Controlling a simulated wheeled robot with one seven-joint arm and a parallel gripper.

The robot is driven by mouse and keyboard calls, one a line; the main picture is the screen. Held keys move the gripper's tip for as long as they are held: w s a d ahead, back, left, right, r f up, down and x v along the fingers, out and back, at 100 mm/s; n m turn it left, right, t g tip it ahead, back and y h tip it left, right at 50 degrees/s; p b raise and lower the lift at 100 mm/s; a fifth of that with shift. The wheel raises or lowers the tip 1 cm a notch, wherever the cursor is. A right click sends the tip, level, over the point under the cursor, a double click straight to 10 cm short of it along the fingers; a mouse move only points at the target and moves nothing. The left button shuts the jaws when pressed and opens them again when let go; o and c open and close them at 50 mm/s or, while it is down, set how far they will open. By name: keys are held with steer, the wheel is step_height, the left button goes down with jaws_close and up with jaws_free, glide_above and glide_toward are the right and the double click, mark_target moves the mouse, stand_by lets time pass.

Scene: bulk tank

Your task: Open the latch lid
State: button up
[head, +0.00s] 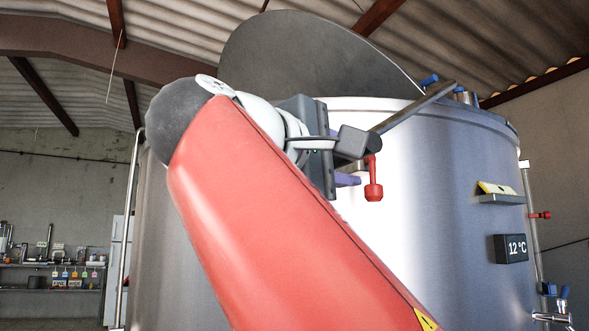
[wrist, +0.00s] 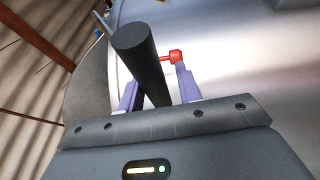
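The bulk tank (head: 440,190) is a large steel cylinder. A big grey round lid (head: 300,55) stands tilted up above its rim; its curved edge shows in the wrist view (wrist: 88,85). A dark bar (head: 415,105) slopes from the rim down to my gripper (head: 350,178). In the wrist view the bar (wrist: 140,55) passes between the two purple fingers of my gripper (wrist: 158,85), with a gap on the right side. A red latch knob (head: 373,190) hangs beside the bar; in the wrist view it (wrist: 176,56) is just beyond the right fingertip.
A temperature display (head: 510,248) and a small shelf with a yellow label (head: 497,188) are on the tank's right side. Pipes with red and blue valves stand at the far right. A shelf with tools (head: 60,265) is at the far left wall.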

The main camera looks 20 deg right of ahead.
steer(key=shift+o, duration=0.8)
steer(key=shift+s+d, duration=0.1)
steer(key=shift+s, duration=0.05)
steer(key=shift+s+r, duration=0.1)
steer(key=shift+s, duration=0.1)
steer(key=v, duration=0.7)
steer(key=shift+a, duration=0.35)
